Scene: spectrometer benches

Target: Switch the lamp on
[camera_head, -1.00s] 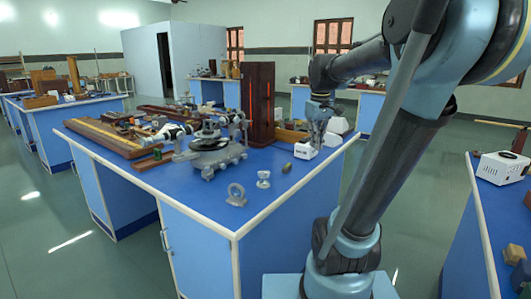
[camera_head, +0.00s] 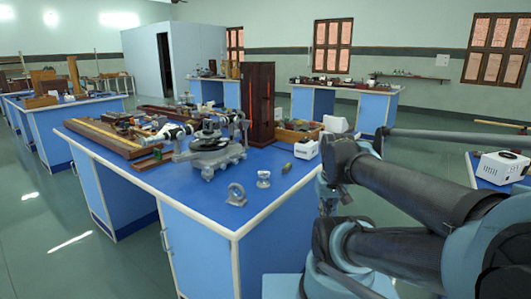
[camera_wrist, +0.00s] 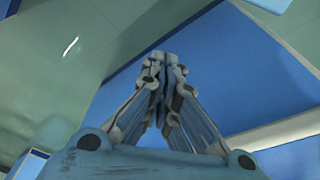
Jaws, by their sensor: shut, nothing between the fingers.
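A tall dark wooden lamp housing (camera_head: 260,105) stands at the back of the blue-topped bench, with orange light showing in its narrow slits. A small white box (camera_head: 306,148) with a dark patch on its front sits at the bench's right edge; its details are too small to read. My gripper (camera_wrist: 160,65) is shut and empty in the wrist view, pointing over the floor and a blue surface. In the head view my gripper (camera_head: 327,205) is partly hidden by my arm, off the bench's right edge and apart from the white box.
A grey spectrometer (camera_head: 212,152) stands mid-bench. A metal ring on a foot (camera_head: 236,195) and a small metal stand (camera_head: 263,179) are near the front corner. A wooden tray (camera_head: 298,131) lies behind the white box. Another bench with a white instrument (camera_head: 500,167) is at right.

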